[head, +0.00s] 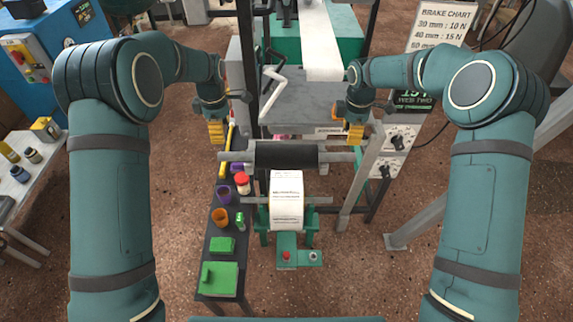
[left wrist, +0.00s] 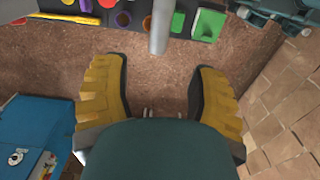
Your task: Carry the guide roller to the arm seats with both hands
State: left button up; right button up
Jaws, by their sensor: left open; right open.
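The guide roller (head: 290,154), a dark cylinder with a grey shaft end at each side, lies level across the middle of the head view. Its support is hard to make out, and I cannot identify the arm seats with certainty. My left gripper (head: 216,133) has open yellow fingers just above the left shaft end. In the left wrist view, a grey shaft end (left wrist: 158,32) shows ahead, between the lines of the open fingers and not gripped. My right gripper (head: 354,134) is open near the right shaft end, apparently empty.
A white paper roll (head: 287,200) sits in a green stand below the roller. A narrow dark bench (head: 218,272) with cups and green blocks runs along the left. A grey upright post (head: 360,180) and a control panel (head: 393,150) stand at the right.

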pick_arm(q)
jog(key=shift+o, duration=0.5)
jog(key=shift+r, duration=0.1)
pick_arm(e)
jog(key=shift+r+p, duration=2.55)
jog(key=shift+p, duration=0.05)
jog(key=o, duration=0.7)
pick_arm(q)
notch_tip(320, 180, up, 7)
notch_tip(320, 180, up, 2)
jog(key=shift+r+p, duration=0.1)
jog(key=shift+p, duration=1.05)
pick_arm(e)
notch_tip(320, 180, up, 7)
